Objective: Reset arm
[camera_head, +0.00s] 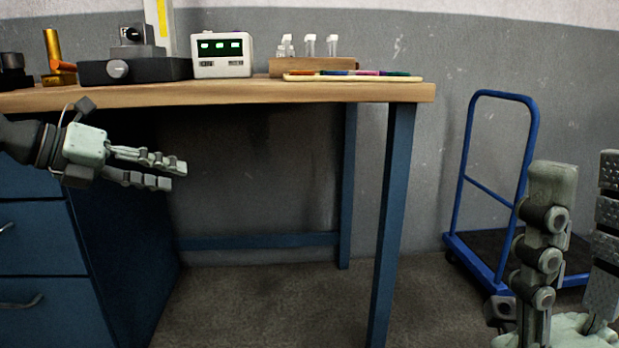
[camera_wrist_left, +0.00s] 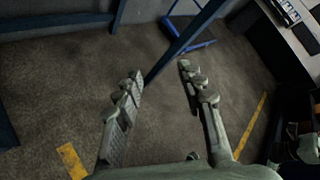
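My left gripper (camera_head: 178,176) comes in from the left, in front of the blue drawer cabinet and below the level of the bench top. Its fingers point right and are empty. My right gripper (camera_head: 582,165) stands at the lower right of the head view, fingers pointing up. They are apart with nothing between them, and the cart shows behind. Its right finger is cut by the picture edge.
A wooden-topped workbench (camera_head: 230,92) carries a digital readout box (camera_head: 222,68), a vial rack (camera_head: 305,66) and coloured pens. The blue drawer cabinet (camera_head: 45,240) stands under it at left. A blue cart (camera_head: 460,205) is at right. Floor between bench and cart is clear.

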